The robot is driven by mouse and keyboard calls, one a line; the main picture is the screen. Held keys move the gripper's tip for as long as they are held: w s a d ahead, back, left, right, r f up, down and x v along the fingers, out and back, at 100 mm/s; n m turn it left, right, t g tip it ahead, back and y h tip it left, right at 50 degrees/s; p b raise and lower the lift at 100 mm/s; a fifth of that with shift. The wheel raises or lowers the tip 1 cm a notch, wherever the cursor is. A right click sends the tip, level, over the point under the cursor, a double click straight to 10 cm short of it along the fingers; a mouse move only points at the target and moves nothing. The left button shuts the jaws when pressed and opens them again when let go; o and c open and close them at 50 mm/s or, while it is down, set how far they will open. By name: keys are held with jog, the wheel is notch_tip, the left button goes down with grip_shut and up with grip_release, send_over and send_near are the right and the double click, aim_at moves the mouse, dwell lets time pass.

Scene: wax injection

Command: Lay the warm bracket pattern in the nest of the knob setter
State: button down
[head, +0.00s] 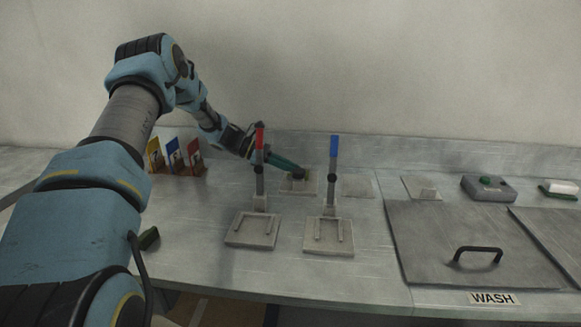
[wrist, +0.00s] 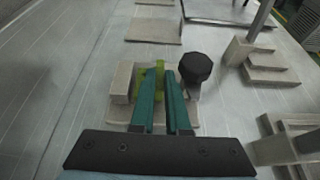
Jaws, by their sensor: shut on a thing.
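My gripper (wrist: 160,88) is shut on the bracket pattern (wrist: 159,68), a small yellow-green piece that shows at and beside the teal fingertips. In the head view my gripper (head: 298,171) reaches over a small back plate (head: 312,187). In the wrist view this plate (wrist: 187,124) carries a pale block (wrist: 123,82) left of the fingers and a black faceted knob (wrist: 195,67) close on their right; this looks like the knob setter. The pattern is low between block and knob. I cannot tell whether it touches the plate. In the head view the pattern is hidden.
Two lever stands, red-handled (head: 260,138) and blue-handled (head: 334,147), rise in front of the plate, near my forearm. A bare plate (head: 357,187) lies to its right. Coloured cards (head: 176,157) stand left. A lidded WASH bay (head: 470,245) fills the right.

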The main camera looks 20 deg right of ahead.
jog(key=shift+f, duration=0.35)
jog(key=c, duration=0.8)
grip_release()
jog(key=shift+c, duration=0.2)
jog(key=b+v, duration=0.3)
jog(key=v, duration=0.7)
jog(key=shift+w+a, duration=0.15)
jog(key=shift+a, duration=0.2)
jog(key=shift+r, duration=0.15)
